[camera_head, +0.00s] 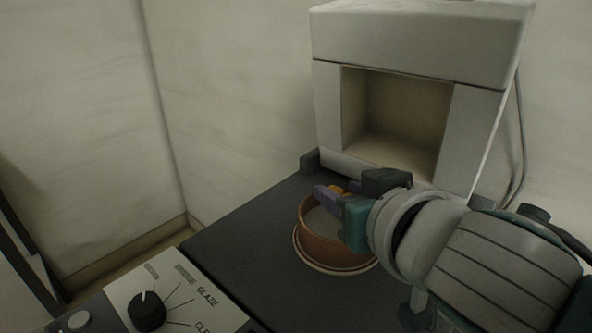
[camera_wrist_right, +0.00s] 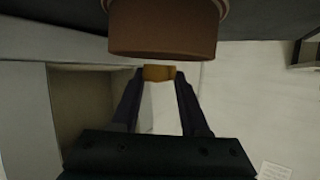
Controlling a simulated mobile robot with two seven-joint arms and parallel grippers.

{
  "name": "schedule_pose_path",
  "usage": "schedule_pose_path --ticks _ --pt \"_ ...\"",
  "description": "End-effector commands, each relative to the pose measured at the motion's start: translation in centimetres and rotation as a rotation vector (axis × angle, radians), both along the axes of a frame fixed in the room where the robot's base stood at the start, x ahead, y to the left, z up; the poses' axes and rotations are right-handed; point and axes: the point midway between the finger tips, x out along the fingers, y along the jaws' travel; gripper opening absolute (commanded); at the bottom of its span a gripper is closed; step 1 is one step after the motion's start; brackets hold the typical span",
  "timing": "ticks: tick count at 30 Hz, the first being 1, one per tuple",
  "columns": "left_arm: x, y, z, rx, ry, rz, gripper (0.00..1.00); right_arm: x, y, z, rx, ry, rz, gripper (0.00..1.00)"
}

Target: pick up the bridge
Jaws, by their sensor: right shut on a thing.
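A small golden piece, apparently the bridge (camera_wrist_right: 159,73), sits between the fingertips of my right gripper (camera_wrist_right: 160,80) in the wrist view. In the head view a bit of the bridge (camera_head: 338,189) shows by the dark fingers of my right gripper (camera_head: 330,193), which is shut on it. The fingers hide much of it. The gripper is at the upper rim of a round copper-brown dish (camera_head: 333,252); I cannot tell whether it touches the rim. My left gripper is not in view.
A white box-shaped oven (camera_head: 420,45) with an open chamber (camera_head: 398,115) stands behind the dish on the dark bench (camera_head: 235,240). A control panel with a black knob (camera_head: 147,312) and the word GLAZE is at the front left. The bench left of the dish is clear.

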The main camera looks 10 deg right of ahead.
Motion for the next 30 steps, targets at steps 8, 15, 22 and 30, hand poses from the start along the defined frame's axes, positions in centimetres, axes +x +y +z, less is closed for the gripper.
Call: schedule_pose_path --ticks 8,15,22,30 --pt "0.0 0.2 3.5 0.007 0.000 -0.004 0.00 0.1 0.1 9.1 0.004 -0.007 0.001 0.00" --pt "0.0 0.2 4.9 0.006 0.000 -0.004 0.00 0.0 0.1 14.7 0.002 -0.006 0.001 0.00" --pt "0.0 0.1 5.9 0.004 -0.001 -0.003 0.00 -0.3 -0.7 16.6 -0.002 0.003 0.019 0.00" --pt "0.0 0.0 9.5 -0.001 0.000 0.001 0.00 -3.4 -4.3 17.9 -0.004 0.002 0.220 0.00"
